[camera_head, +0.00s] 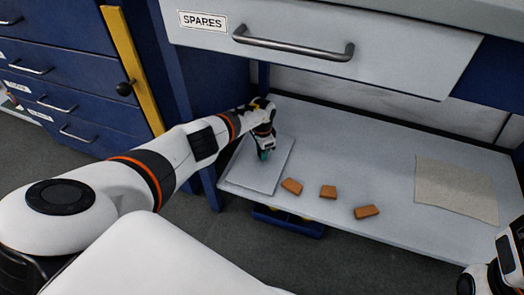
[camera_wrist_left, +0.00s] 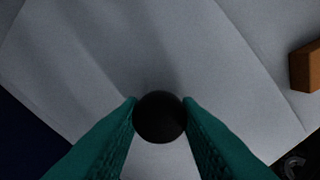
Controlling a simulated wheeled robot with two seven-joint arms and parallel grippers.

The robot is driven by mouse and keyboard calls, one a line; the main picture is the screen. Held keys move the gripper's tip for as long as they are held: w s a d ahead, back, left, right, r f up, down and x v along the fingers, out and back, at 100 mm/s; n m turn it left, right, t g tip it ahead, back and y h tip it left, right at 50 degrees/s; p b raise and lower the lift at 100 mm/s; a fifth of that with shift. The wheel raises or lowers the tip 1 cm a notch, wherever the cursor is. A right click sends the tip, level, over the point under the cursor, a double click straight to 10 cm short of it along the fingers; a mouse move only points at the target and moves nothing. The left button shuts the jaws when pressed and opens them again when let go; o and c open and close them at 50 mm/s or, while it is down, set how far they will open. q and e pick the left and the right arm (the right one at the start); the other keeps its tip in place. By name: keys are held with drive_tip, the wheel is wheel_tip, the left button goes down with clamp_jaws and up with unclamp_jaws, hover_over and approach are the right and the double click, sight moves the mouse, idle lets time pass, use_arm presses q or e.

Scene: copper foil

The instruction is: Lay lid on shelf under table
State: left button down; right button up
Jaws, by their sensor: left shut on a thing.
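The lid (camera_head: 258,180) is a flat pale grey square plate at the left end of the grey shelf (camera_head: 370,150) under the table. My left gripper (camera_head: 264,154) points down over the lid's middle. In the left wrist view its teal fingers are shut on the lid's round black knob (camera_wrist_left: 159,118), with the plate (camera_wrist_left: 130,50) spread out beneath. The lid looks level and on or just above the shelf; I cannot tell whether it touches. My right gripper's fingers are not visible; only part of my right arm shows at the lower right.
Several orange-brown blocks (camera_head: 328,192) lie right of the lid. A beige cloth or mat (camera_head: 456,188) lies at the shelf's right. The SPARES drawer (camera_head: 320,45) overhangs the shelf. A blue bin (camera_head: 288,222) is beneath its front edge. Blue drawers (camera_head: 60,90) stand left.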

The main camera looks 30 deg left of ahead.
use_arm(q)
drive_tip(key=c, duration=1.1)
unclamp_jaws()
drive_tip(key=shift+f, duration=0.1)
drive_tip(key=shift+o, duration=0.2)
